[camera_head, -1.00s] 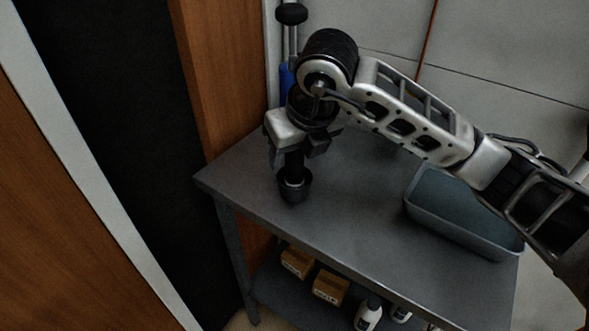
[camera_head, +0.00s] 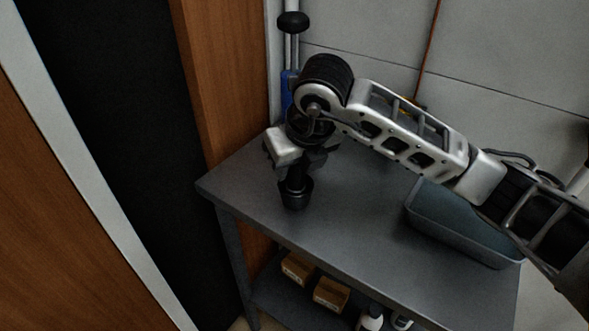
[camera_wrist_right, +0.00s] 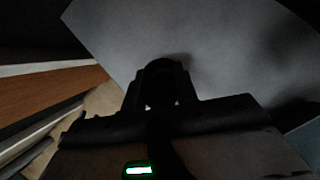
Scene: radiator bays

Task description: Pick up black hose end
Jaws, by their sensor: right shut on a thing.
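The black hose end (camera_head: 295,198) is a dark cylinder with a wider, cup-like lower part. It is upright at the left part of the grey table top (camera_head: 345,235). My right gripper (camera_head: 299,174) points down from above and is shut on its upper part. In the right wrist view the rounded dark hose end (camera_wrist_right: 158,72) shows between the fingers (camera_wrist_right: 158,88); the picture is very dark. I cannot tell whether its bottom touches the table. My left gripper is out of view.
A grey-blue tray (camera_head: 440,238) stands on the table's right side. Cardboard boxes (camera_head: 330,293) and white bottles (camera_head: 370,318) are on the lower shelf. A blue and black pump-like thing (camera_head: 292,24) stands behind the table. A wooden panel (camera_head: 222,75) is close on the left.

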